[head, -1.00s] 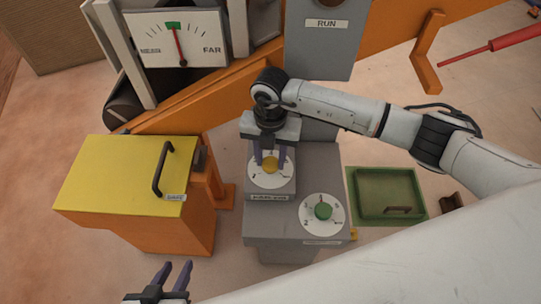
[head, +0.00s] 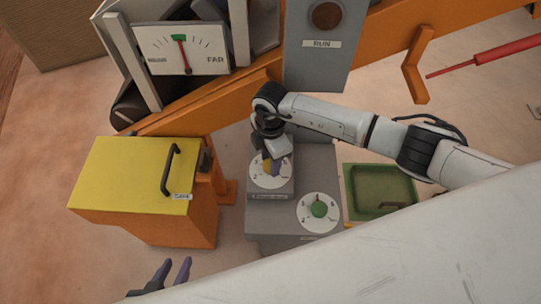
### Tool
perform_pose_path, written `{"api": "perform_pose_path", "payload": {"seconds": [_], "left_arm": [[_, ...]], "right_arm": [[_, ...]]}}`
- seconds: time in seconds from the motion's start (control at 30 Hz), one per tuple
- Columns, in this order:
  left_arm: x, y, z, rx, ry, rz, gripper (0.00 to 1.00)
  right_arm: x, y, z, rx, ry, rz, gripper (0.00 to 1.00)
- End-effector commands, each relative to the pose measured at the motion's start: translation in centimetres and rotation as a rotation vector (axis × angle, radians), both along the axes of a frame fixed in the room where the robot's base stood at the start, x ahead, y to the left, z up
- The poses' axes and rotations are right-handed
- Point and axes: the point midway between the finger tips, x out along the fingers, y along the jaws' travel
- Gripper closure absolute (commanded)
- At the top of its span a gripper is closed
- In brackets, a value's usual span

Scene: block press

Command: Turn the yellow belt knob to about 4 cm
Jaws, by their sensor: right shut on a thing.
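The yellow belt knob (head: 267,168) sits at the centre of a white dial (head: 271,180) on the raised part of the grey control box. My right gripper (head: 271,167) comes down from above and is shut on the knob, its wrist visibly twisted. Its fingers hide part of the knob and dial. The belt gauge (head: 181,50) at the upper left has a red needle pointing near the green mark at the top. My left gripper (head: 172,275) is open and empty at the bottom left, partly cut off.
A green knob (head: 319,209) on a second white dial stands to the lower right. A yellow-topped orange box (head: 130,170) with a black handle is at left. A green tray (head: 355,198) lies right of the control box. A grey RUN panel (head: 318,70) stands behind.

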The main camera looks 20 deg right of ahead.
Motion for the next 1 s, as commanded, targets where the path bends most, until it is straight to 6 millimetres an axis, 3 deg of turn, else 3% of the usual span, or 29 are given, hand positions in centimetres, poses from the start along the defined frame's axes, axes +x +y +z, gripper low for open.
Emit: {"api": "perform_pose_path", "payload": {"seconds": [0.4, 1.0], "left_arm": [[-0.42, 0.63, 0.92, 0.006, 0.011, 0.007, 0.69], [-0.51, 0.62, 0.96, 0.006, 0.013, 0.005, 0.69]], "right_arm": [[0.01, 0.04, 0.18, 0.001, 0.0, -0.215, 0.87], [0.04, 0.03, 0.05, 0.0, 0.0, -0.253, 0.87]]}}
